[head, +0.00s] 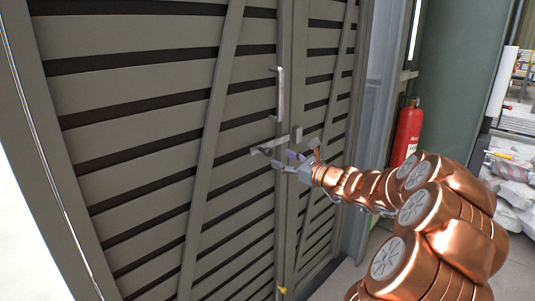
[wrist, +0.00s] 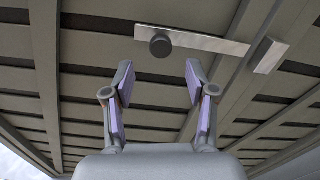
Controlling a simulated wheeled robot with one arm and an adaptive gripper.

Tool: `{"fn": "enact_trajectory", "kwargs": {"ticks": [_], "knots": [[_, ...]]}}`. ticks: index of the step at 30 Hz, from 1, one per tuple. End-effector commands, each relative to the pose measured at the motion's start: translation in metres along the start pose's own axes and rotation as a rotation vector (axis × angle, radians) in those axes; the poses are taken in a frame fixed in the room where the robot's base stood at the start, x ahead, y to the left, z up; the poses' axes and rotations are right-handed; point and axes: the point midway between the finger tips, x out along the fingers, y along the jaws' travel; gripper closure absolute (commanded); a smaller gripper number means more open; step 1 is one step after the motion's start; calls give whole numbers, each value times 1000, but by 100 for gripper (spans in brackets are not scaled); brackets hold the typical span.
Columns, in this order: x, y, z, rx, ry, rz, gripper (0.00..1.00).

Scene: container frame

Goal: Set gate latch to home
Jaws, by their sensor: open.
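The gate latch (head: 280,141) is a flat light metal bar across the seam between two slatted gate leaves. In the wrist view, the latch bar (wrist: 207,42) has a round dark knob (wrist: 160,45) near its left end. A pale catch bracket (wrist: 270,56) sits at its right end, and it also shows in the head view (head: 298,134). My gripper (head: 284,160) is just below the latch in the head view. In the wrist view, my gripper (wrist: 158,75) is open and empty, its fingers spread to either side below the knob, apart from it.
The grey gate (head: 150,110) has diagonal braces and dark gaps between slats. A vertical pull handle (head: 279,93) stands out above the latch. A yellow piece (head: 282,290) is low at the seam. A red fire extinguisher (head: 407,132) stands at the right beyond the gate.

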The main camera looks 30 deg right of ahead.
Motion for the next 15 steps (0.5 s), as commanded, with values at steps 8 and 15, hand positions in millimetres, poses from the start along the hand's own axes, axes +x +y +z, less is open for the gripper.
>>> {"fn": "enact_trajectory", "kwargs": {"ticks": [8, 15], "knots": [[32, -2, -1, -1, 5, -3, 43], [63, -2, -1, -3, 4, -3, 43]]}}
